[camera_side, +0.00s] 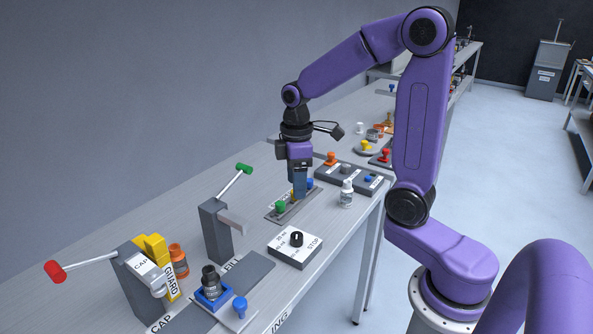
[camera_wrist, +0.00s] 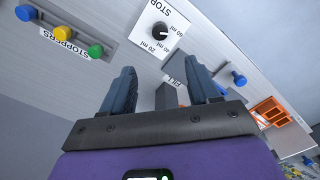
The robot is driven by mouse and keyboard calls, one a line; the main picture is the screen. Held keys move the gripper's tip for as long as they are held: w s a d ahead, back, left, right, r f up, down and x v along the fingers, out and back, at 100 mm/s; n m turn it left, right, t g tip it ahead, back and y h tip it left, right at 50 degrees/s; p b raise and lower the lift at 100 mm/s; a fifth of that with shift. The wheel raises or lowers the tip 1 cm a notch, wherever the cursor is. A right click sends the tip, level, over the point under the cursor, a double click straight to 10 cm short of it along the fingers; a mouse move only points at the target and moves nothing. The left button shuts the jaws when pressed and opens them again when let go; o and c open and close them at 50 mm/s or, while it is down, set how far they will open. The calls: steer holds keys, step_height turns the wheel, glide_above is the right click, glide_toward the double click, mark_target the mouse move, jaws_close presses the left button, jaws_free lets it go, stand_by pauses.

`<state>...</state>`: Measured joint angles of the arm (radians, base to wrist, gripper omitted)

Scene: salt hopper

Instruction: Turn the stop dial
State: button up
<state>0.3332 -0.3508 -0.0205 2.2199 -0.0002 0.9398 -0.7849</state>
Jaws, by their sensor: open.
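The stop dial is a black round knob (camera_side: 296,239) on a white-topped box (camera_side: 283,249) marked STOP with ml figures. It sits near the table's front edge in the side view. In the wrist view the knob (camera_wrist: 160,31) and its white face show at the top centre, beyond the fingers. My gripper (camera_side: 300,190) points down over the stopper strip, behind the dial and apart from it. In the wrist view my gripper (camera_wrist: 161,84) has its two dark fingers spread wide, with nothing between them held.
A stopper strip (camera_side: 276,215) with green, yellow and blue stoppers lies below my gripper. A white bottle (camera_side: 346,194) stands right of it. A green-handled lever post (camera_side: 215,230) and a red-handled capping station (camera_side: 137,280) stand left. A dark bottle sits in a blue holder (camera_side: 212,295).

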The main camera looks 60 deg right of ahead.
steer(key=shift+r, duration=1.15)
steer(key=shift+a, duration=0.1)
steer(key=s+a+f+n, duration=0.1)
steer(key=s+a, duration=0.3)
steer(key=s, duration=0.7)
steer(key=s+a+f+n, duration=0.1)
steer(key=s+a, duration=0.4)
steer(key=s, duration=0.5)
steer(key=shift+s+f+n, duration=0.4)
steer(key=shift+n, duration=0.3)
